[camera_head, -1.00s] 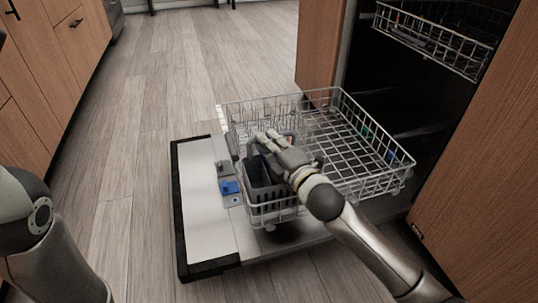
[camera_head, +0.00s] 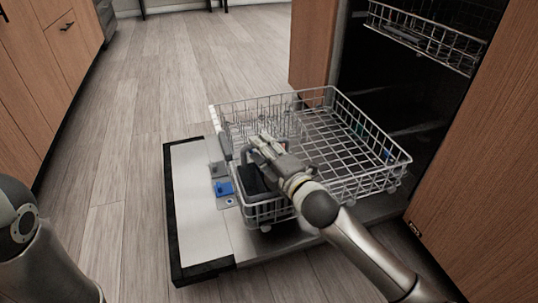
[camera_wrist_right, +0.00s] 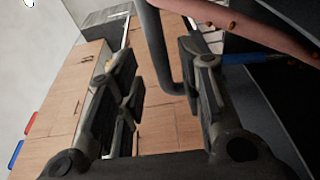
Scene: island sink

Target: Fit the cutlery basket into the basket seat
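The grey cutlery basket (camera_head: 252,181) is at the near left corner of the lower dish rack (camera_head: 345,181), its dark inside partly visible. My right gripper (camera_head: 262,147) is over it and hides much of it. In the right wrist view the grey basket handle (camera_wrist_right: 172,62) stands between the spread fingers (camera_wrist_right: 158,95), closer to the right-hand finger. The gripper looks open. The basket seat is hidden under the basket and arm, so I cannot tell how fully the basket sits. My left arm shows at the left edge, but its gripper is out of view.
The rack is pulled out over the open dishwasher door (camera_head: 195,215). A blue dispenser part (camera_head: 223,188) is on the door. The upper rack (camera_head: 425,38) is inside the machine. Wooden cabinets (camera_head: 480,150) stand close on the right. The floor at left is clear.

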